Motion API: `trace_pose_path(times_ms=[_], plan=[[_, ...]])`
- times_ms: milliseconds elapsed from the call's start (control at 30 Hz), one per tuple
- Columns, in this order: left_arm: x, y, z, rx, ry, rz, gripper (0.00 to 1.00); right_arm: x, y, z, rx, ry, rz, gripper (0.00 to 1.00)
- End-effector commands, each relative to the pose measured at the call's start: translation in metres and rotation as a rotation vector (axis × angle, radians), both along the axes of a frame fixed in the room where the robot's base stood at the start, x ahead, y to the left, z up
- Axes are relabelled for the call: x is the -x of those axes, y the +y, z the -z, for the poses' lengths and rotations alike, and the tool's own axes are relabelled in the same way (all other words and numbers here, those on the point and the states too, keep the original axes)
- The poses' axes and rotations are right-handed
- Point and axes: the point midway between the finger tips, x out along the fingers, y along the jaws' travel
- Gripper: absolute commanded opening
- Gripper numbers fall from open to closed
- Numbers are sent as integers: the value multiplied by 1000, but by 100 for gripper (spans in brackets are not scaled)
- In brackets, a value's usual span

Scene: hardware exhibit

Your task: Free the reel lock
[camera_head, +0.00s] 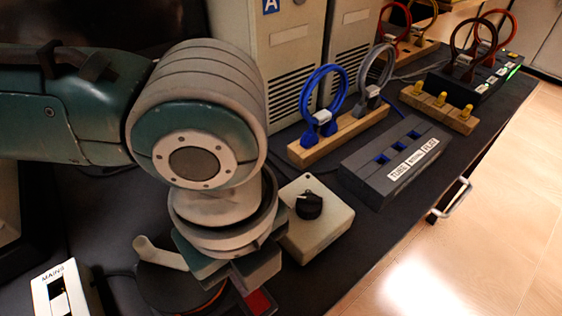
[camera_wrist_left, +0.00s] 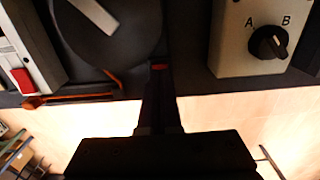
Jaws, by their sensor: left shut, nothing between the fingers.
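A dark round reel (camera_head: 165,288) with a pale handle (camera_head: 160,252) sits at the lower front, partly hidden under my left arm. In the left wrist view the reel (camera_wrist_left: 110,25) is at the upper left, with a thin orange lever (camera_wrist_left: 75,98) along its near edge, which I take for the lock. An orange strip (camera_head: 212,300) shows beside the reel in the head view. My left gripper (camera_wrist_left: 159,72) is shut and empty, pointing down just beside the reel. A small red patch shows at its fingertips; I cannot tell what it belongs to.
A switch box (camera_head: 318,222) with a black A/B knob (camera_head: 309,205) stands close right of my gripper. The MAINS box (camera_head: 65,290) is left of the reel. Behind stand a dark three-socket block (camera_head: 365,185) and a wooden rack (camera_head: 340,135) with blue and grey looped plugs.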

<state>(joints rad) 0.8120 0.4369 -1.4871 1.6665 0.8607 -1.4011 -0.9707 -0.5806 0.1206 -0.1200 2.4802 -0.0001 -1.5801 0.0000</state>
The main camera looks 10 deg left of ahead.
Motion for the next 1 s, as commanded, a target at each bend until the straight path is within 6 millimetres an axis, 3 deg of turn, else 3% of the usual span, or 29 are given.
trace_pose_path(times_ms=[1000], plan=[[0, 0, 11, 0, 0, 0, 0, 0, 1, 7, -3, -1, 1, 50]])
